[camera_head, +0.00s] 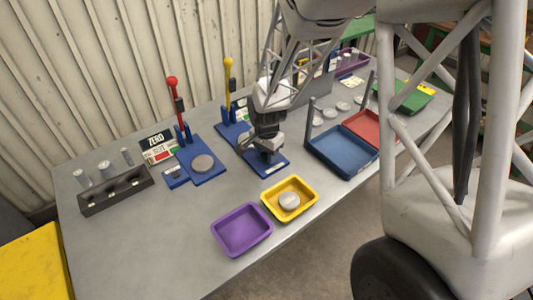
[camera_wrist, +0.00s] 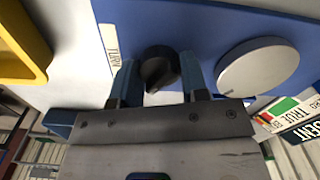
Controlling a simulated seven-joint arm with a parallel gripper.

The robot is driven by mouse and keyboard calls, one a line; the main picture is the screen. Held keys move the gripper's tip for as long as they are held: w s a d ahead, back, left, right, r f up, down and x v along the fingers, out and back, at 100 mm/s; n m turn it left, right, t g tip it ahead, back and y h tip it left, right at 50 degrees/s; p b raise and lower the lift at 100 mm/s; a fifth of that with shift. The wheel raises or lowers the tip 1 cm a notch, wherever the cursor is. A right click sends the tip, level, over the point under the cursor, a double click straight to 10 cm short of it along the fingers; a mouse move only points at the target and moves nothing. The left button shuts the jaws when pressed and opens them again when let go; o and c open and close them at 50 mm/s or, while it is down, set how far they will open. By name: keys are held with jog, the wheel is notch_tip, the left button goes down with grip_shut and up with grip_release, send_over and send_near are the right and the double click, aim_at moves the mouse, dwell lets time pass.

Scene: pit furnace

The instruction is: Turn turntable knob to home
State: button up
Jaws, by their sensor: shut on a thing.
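The black turntable knob (camera_wrist: 158,68) is on a blue base plate (camera_wrist: 205,25) in the wrist view. A pale line or edge shows on it, but I cannot read its angle exactly. My gripper (camera_wrist: 160,80) has one finger on each side of the knob and is shut on it. The round grey turntable disc (camera_wrist: 258,66) sits right of the knob. A white label (camera_wrist: 108,42) starting "TURN" lies left of the knob. In the head view my gripper (camera_head: 267,153) is low over the blue plate (camera_head: 273,169) and hides the knob.
A yellow tray (camera_head: 308,203) holding a grey disc stands in front of the plate, with a purple tray (camera_head: 222,238) beside it. A similar blue fixture (camera_head: 215,173) with a red-knobbed lever (camera_head: 172,82) is left. A larger blue tray (camera_head: 338,160) is right.

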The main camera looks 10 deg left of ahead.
jog(key=shift+n, duration=0.4)
jog(key=n, duration=1.7)
jog(key=shift+n, duration=0.3)
jog(key=n, duration=0.5)
jog(key=shift+n, duration=0.3)
jog(key=o, duration=0.9)
jog(key=shift+o, duration=0.2)
jog(key=shift+r, duration=0.1)
